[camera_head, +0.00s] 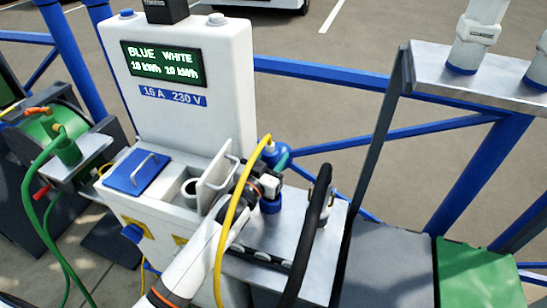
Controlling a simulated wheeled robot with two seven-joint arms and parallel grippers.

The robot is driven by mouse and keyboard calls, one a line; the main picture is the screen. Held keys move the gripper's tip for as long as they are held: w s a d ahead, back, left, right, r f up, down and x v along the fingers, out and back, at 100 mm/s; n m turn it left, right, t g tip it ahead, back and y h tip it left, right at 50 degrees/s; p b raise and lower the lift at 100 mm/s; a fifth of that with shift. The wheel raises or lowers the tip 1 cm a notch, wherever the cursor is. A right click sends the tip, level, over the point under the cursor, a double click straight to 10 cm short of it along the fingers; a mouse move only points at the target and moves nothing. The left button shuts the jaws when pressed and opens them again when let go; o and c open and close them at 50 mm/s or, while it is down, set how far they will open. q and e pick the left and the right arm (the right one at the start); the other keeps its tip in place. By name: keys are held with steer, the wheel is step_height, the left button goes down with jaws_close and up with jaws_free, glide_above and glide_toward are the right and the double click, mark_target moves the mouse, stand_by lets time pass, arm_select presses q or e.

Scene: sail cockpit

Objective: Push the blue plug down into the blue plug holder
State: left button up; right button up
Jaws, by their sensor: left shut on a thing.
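My left gripper (268,186) comes in from the lower left and is shut on the blue plug. A blue round part (271,206) shows just below the fingers, above the metal shelf. I cannot tell whether it is the blue plug holder or the plug's lower end. The fingers hide how deep the plug sits. My right gripper is not in view.
A white power pedestal (185,115) stands behind, with a blue lid (140,173) and a raised white lid (217,184). A thick black cable (305,240) arches over the metal shelf (325,262) to the right. A green cable reel (62,125) stands at left.

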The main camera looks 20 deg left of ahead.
arm_select(q)
steer(key=shift+f+b, duration=2.1)
steer(key=shift+f, duration=0.25)
steer(key=shift+r+p, duration=0.1)
steer(key=shift+p, duration=0.45)
steer(key=shift+f+b, duration=0.35)
steer(key=shift+f, duration=0.25)
steer(key=o, duration=0.9)
